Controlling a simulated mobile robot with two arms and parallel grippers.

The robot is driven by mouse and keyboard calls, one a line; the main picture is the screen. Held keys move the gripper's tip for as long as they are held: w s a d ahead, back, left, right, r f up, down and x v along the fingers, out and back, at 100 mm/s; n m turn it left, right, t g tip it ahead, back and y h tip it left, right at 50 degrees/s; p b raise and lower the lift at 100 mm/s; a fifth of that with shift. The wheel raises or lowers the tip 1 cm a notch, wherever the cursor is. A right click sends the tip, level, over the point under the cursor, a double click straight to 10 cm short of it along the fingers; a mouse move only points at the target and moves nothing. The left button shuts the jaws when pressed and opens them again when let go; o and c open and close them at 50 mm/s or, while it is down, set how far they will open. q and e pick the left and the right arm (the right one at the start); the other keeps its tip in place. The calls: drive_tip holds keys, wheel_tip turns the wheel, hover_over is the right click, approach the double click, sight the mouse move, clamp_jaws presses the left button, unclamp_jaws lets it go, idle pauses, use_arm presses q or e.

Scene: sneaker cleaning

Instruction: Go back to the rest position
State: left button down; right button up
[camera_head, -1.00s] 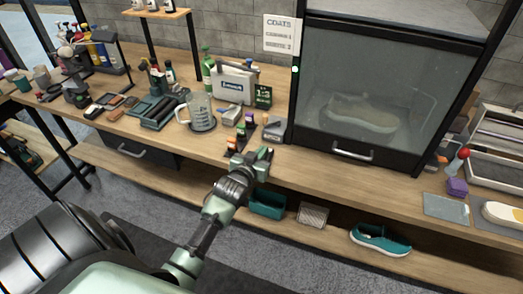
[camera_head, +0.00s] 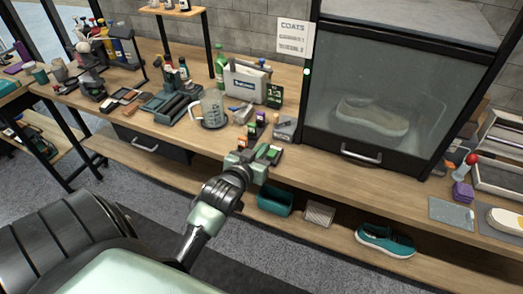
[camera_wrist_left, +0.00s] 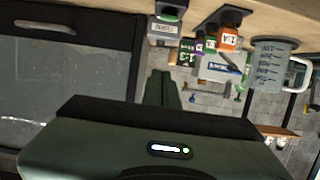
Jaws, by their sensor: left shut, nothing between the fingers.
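My left gripper (camera_head: 268,155) is at the front edge of the wooden workbench (camera_head: 330,167), in front of a few small boxes. Its fingers are shut with nothing between them; the closed fingers also show in the left wrist view (camera_wrist_left: 166,92). A sneaker (camera_head: 372,115) sits behind the glass of the closed cabinet (camera_head: 405,70). A teal shoe (camera_head: 385,242) rests on the lower shelf. My right gripper is in neither view.
A teal bin (camera_head: 274,200) sits on the shelf below. Grey floor lies in front.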

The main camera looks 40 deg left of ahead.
use_arm(q)
drive_tip(key=shift+s, duration=0.1)
idle(0.5)
drive_tip(key=s+d+f+m+g+h, duration=0.1)
drive_tip(key=s+d+f+g, duration=0.3)
drive_tip(key=f, duration=0.8)
drive_tip(key=s+d+f+m+g+h, duration=0.15)
drive_tip(key=s+f, duration=0.35)
drive_tip(key=f, duration=0.7)
drive_tip(key=s+d+f+g, duration=0.25)
drive_tip(key=s+f, duration=0.25)
drive_tip(key=f, duration=0.8)
drive_tip(key=s+d+f+g, duration=0.1)
drive_tip(key=s+f, duration=0.4)
drive_tip(key=s, duration=0.5)
drive_tip(key=s+d+f+m+g, duration=0.1)
drive_tip(key=s+d+f+g, duration=0.1)
drive_tip(key=s+f, duration=0.3)
drive_tip(key=s+d+f+m+g, duration=0.1)
drive_tip(key=s+f, duration=0.4)
drive_tip(key=s, duration=0.9)
drive_tip(key=shift+s+d+f+g+h, duration=0.15)
drive_tip(key=shift+s+f+g+h, duration=0.25)
drive_tip(key=shift+g, duration=0.3)
drive_tip(key=shift+w+r+m, duration=0.1)
drive_tip(key=shift+m, duration=0.15)
